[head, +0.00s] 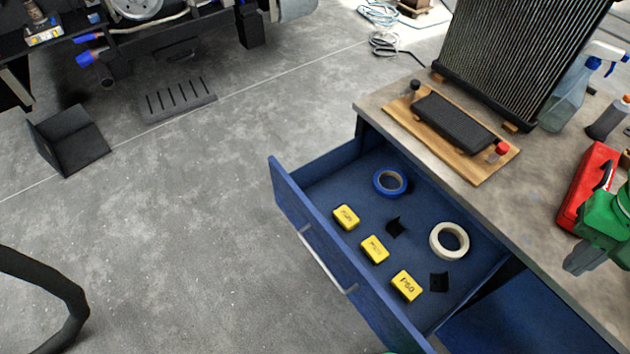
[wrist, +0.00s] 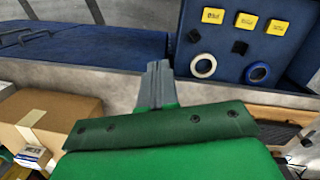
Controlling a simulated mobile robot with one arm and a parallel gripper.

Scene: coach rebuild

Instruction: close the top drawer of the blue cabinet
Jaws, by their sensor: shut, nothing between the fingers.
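The top drawer (head: 345,265) of the blue cabinet (head: 530,310) is pulled far out in the head view. Its front panel carries a pale bar handle (head: 326,260). In the wrist view the open drawer (wrist: 222,60) is at the upper right. My gripper (head: 576,264), green with grey fingers, is at the right edge of the head view, over the worktop side and well apart from the drawer front. In the wrist view its fingers (wrist: 155,68) are together and empty, pointing past the worktop edge, left of the open drawer.
The drawer holds several yellow boxes (head: 375,249), blue tape (head: 390,181), cream tape (head: 449,240) and black brackets (head: 439,282). The worktop (head: 380,105) carries a wooden board (head: 466,160), a radiator (head: 520,50), a red case (head: 588,185) and bottles. Floor in front of the drawer is clear.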

